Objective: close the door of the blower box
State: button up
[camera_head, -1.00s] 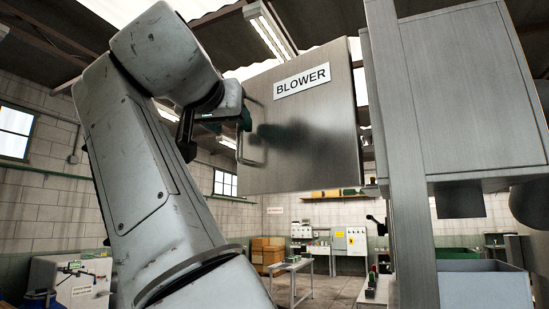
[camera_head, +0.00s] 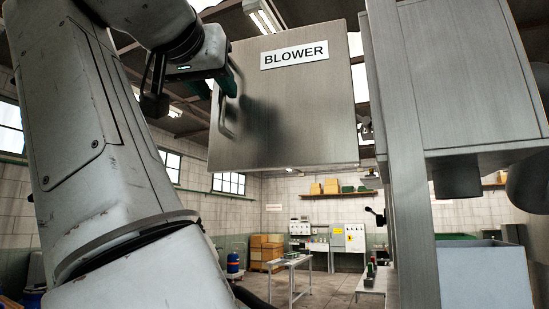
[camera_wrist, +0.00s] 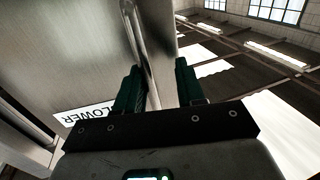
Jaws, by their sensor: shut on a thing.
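The blower box door (camera_head: 300,105) is a grey metal panel with a white "BLOWER" label (camera_head: 295,54). It stands open, swung out to the left of the box (camera_head: 470,80). Its bar handle (camera_head: 223,118) is near its left edge. My gripper (camera_head: 229,83) is at the upper part of the handle, shut on it. In the wrist view the handle (camera_wrist: 138,45) passes between the green fingers of my gripper (camera_wrist: 158,88), and the door's face (camera_wrist: 70,50) fills the left side. The wrist view hides where the lower end of the handle lies.
A pale open bin (camera_head: 483,275) is below the box. A table (camera_head: 290,262), cartons (camera_head: 265,250) and a wall cabinet (camera_head: 348,238) are farther back. Open floor shows beneath the door.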

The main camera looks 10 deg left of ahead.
jog(key=shift+s+a, duration=0.1)
jog(key=shift+s, duration=0.2)
